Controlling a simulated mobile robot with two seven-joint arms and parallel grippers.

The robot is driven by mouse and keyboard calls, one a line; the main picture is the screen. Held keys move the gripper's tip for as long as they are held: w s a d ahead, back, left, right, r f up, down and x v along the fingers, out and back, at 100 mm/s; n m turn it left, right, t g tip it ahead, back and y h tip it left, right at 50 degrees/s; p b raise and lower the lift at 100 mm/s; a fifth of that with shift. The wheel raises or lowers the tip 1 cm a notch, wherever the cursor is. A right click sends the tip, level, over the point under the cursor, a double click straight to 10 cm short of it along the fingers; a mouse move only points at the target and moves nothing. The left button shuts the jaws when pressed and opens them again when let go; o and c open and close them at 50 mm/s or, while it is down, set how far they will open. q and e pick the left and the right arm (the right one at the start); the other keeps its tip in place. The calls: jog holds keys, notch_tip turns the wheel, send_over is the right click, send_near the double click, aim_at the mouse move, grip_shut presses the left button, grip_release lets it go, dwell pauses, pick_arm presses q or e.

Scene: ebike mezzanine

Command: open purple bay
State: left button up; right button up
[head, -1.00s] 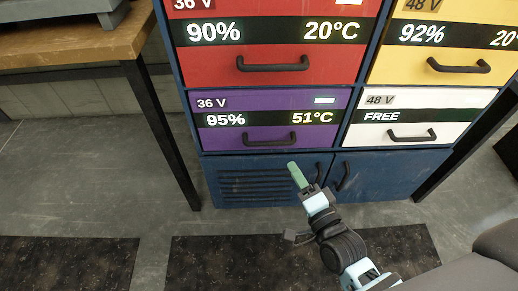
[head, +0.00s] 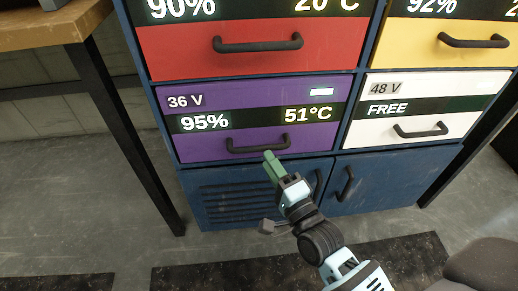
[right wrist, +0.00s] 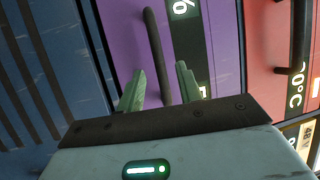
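The purple bay (head: 190,145) is a drawer front marked 36 V, 95% and 51°C. It looks flush with the cabinet. Its dark bar handle (head: 245,146) runs along its lower part. My right gripper (head: 270,158) has green fingers and is at the lower right of this handle in the head view. In the right wrist view, my right gripper (right wrist: 160,85) is open with its fingers apart. The purple bay's handle (right wrist: 157,50) runs up the picture just beyond the fingertips, in line with the gap between them. I cannot tell whether they touch. My left gripper is not in view.
A red bay (head: 180,52) is above, a white bay (head: 440,138) marked FREE is to the right, and a yellow bay (head: 410,45) is at the upper right. Blue cabinet doors (head: 240,200) are below. A wooden-topped table (head: 50,25) stands at the left.

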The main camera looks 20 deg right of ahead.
aim_at(261, 151)
jog(key=shift+b+x, duration=0.7)
jog(key=shift+x, duration=2.05)
grip_shut()
